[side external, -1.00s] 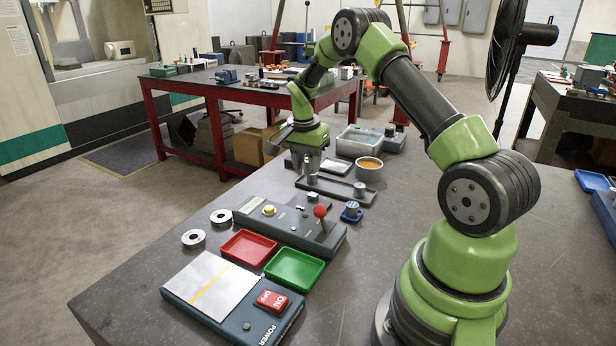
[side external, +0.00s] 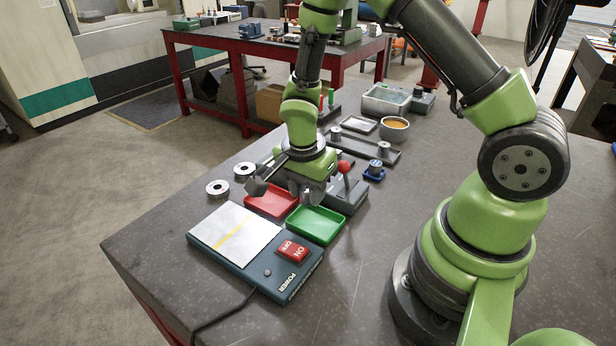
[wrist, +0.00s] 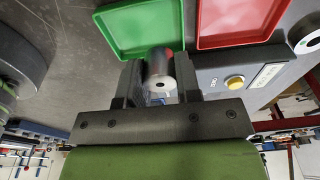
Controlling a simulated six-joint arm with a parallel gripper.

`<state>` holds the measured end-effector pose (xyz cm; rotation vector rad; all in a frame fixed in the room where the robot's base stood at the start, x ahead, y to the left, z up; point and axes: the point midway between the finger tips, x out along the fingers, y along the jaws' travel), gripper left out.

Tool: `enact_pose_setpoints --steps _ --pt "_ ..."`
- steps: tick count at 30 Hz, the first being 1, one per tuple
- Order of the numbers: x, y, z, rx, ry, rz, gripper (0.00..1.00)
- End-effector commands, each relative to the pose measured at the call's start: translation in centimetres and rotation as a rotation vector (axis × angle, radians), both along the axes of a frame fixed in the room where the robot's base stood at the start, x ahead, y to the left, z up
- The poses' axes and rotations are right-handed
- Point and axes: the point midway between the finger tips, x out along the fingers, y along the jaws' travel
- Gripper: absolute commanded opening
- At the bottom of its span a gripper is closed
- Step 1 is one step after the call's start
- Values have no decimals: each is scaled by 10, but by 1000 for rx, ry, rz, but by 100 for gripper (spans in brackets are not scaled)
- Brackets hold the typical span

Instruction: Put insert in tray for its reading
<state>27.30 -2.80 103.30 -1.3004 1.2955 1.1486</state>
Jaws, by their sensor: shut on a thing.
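My gripper (wrist: 160,88) is shut on a grey metal cylindrical insert (wrist: 158,72), with its round, holed end facing the wrist camera. In the side view my gripper (side external: 306,194) hangs by the gauge box (side external: 346,199), close to both trays; the insert is hard to make out there. The empty green tray (side external: 316,226) lies on the near side. It also shows in the wrist view (wrist: 140,28), just beyond the insert. The empty red tray (side external: 268,202) is beside it, partly behind my gripper, and shows at the upper right of the wrist view (wrist: 236,22).
The gauge box has a red-knobbed lever (side external: 345,167) close to my gripper. Two metal rings (side external: 218,188) lie at left. A dark bar with two posts (side external: 372,151) and an orange-filled bowl (side external: 394,130) stand behind.

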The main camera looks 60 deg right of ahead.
Motion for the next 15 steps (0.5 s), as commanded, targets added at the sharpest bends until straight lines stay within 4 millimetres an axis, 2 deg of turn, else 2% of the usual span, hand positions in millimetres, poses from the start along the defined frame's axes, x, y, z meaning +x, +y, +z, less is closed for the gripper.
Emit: enact_pose_setpoints --steps 9,15 --pt "-1 0 -30 1 3 1 0" --pt "0 0 -42 1 2 0 0"
